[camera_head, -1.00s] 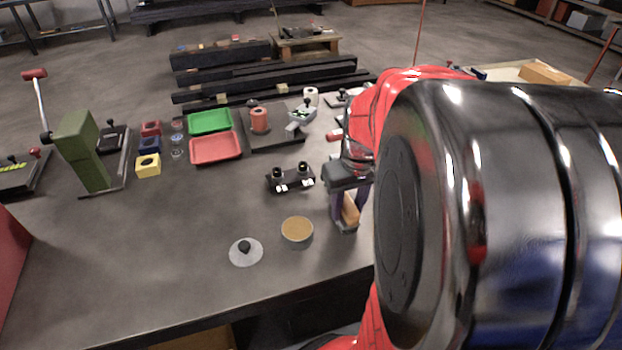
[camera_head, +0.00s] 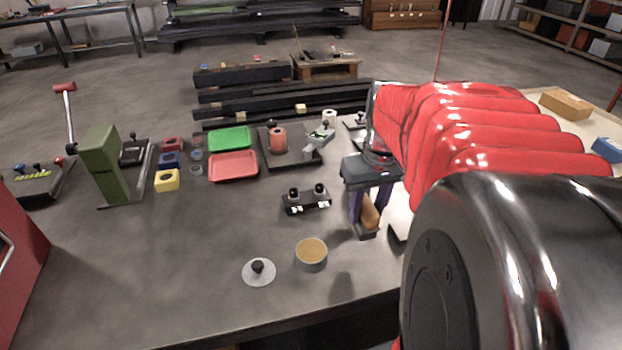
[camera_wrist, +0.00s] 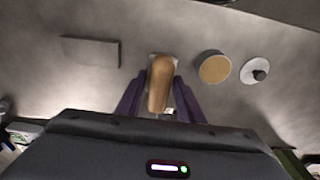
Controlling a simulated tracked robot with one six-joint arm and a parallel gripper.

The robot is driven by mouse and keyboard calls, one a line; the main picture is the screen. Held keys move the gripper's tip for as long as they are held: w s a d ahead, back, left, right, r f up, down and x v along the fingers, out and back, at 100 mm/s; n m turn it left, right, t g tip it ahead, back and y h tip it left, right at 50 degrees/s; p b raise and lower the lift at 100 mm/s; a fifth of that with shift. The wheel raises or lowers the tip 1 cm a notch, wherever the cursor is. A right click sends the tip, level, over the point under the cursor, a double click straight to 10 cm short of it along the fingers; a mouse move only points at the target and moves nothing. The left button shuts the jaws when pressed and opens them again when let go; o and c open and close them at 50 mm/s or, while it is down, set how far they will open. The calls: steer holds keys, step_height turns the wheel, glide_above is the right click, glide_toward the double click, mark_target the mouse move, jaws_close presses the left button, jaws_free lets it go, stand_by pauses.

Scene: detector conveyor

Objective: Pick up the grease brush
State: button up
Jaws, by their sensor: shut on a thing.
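The grease brush (camera_head: 371,214) has a tan wooden handle and stands roughly upright between my gripper's purple fingers. My gripper (camera_head: 370,207) points down over the right part of the bench and is shut on the handle. The wrist view shows the handle (camera_wrist: 159,84) between the two fingers (camera_wrist: 160,100). A pale square part shows behind the handle's far end; I cannot tell what it is. The lower end of the brush is partly hidden by the fingers, and its exact height above the bench is unclear.
A round tin with a tan top (camera_head: 311,251) and a grey lid with a black knob (camera_head: 258,270) lie left of my gripper. A small black fixture (camera_head: 307,203), red tray (camera_head: 233,167) and green tray (camera_head: 230,139) stand farther left.

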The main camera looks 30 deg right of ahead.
steer(key=shift+r, duration=1.9)
steer(key=o, duration=0.5)
steer(key=c, duration=0.3)
